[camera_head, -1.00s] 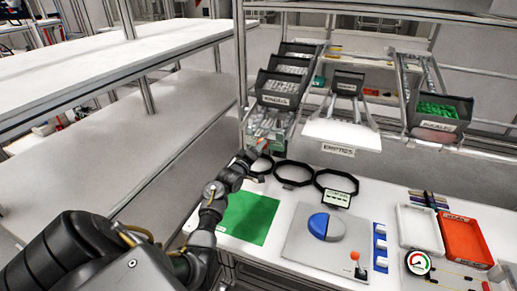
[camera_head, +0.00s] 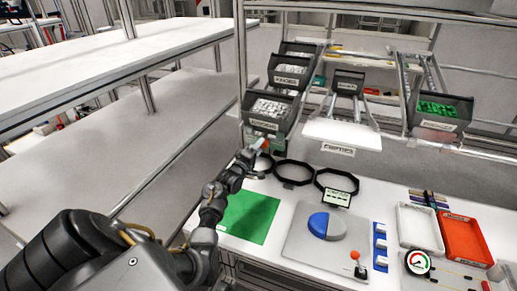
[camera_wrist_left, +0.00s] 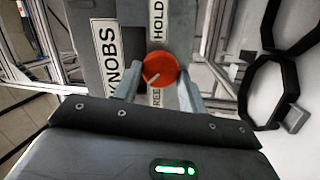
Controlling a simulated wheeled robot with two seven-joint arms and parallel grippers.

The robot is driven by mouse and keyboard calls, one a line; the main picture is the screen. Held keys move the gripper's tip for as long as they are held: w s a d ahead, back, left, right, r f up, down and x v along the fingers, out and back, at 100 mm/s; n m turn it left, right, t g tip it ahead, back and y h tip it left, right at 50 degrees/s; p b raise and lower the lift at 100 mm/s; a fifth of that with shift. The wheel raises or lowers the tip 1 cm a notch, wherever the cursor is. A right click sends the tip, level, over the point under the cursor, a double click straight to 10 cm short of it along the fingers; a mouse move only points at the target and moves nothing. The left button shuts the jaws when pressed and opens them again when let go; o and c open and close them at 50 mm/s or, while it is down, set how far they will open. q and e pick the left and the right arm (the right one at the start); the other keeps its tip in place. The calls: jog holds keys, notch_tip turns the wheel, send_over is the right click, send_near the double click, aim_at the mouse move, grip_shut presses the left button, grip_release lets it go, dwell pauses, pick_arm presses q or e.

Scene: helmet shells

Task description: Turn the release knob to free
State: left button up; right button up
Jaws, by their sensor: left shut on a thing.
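The release knob (camera_wrist_left: 159,67) is a round orange-red disc with a pale pointer mark, on a grey plate in the left wrist view. A HOLD label (camera_wrist_left: 157,20) is above it and a partly covered label ending in "REE" (camera_wrist_left: 156,97) is below. The mark slants toward the lower left. My left gripper (camera_wrist_left: 158,84) is shut on the knob, one finger on each side. In the head view my left gripper (camera_head: 260,149) reaches the front of the bin rack, where little of the knob shows. My right gripper is not in view.
A dark bin of pale parts (camera_head: 272,108) sits just above my left gripper, with other bins behind it. Black rings (camera_head: 293,173) lie on the white bench beside the gripper. A green mat (camera_head: 249,217) lies nearer.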

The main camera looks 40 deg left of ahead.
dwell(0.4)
pick_arm(q)
jog(key=o, duration=1)
jog(key=shift+c, duration=0.2)
jog(key=s+d+f+b, duration=0.1)
jog(key=s+b, duration=0.1)
jog(key=s, duration=0.8)
jog(key=shift+s+d+f, duration=0.2)
jog(key=shift+s+f, duration=0.1)
jog(key=shift+f, duration=0.1)
